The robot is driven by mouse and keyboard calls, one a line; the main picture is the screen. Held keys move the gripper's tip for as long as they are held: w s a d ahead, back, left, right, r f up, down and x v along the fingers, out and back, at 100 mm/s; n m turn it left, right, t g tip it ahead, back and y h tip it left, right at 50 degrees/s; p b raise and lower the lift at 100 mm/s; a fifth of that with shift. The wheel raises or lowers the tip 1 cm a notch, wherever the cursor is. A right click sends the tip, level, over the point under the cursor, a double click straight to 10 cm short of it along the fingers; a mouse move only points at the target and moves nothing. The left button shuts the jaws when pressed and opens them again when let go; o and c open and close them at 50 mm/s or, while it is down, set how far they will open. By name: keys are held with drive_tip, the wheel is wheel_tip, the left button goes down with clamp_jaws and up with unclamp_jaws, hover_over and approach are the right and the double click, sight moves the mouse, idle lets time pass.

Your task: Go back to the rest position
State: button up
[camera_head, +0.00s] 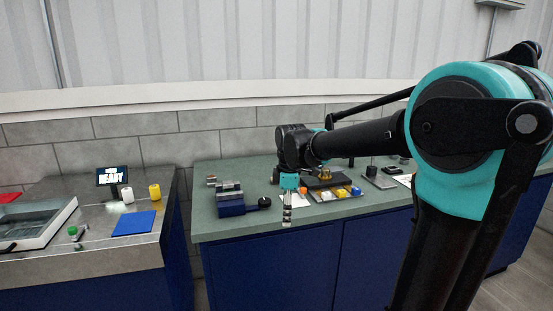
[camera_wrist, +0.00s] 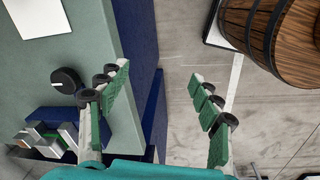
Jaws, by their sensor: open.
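My gripper (camera_head: 288,208) hangs at the front edge of the green-topped counter (camera_head: 225,232) in the head view, with its fingers pointing down. In the wrist view my gripper (camera_wrist: 160,78) is open, with green-padded fingers spread wide and nothing between them. The left finger is over the counter edge and the right finger shows against the floor. My arm reaches in from the right of the head view and covers part of the counter.
A blue device (camera_head: 231,208) with a black round knob (camera_head: 264,202) sits left of my gripper. A tray of coloured pieces (camera_head: 348,195) lies to its right. The left bench holds a READY display (camera_head: 111,176), a yellow spool (camera_head: 154,191) and a blue mat (camera_head: 134,223). A wooden barrel (camera_wrist: 285,35) stands upper right.

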drive_tip(key=s+d+f+m+t, duration=0.3)
drive_tip(key=s+d+f+m, duration=1.3)
drive_tip(key=s+f+m, duration=0.1)
drive_tip(key=shift+m, duration=0.3)
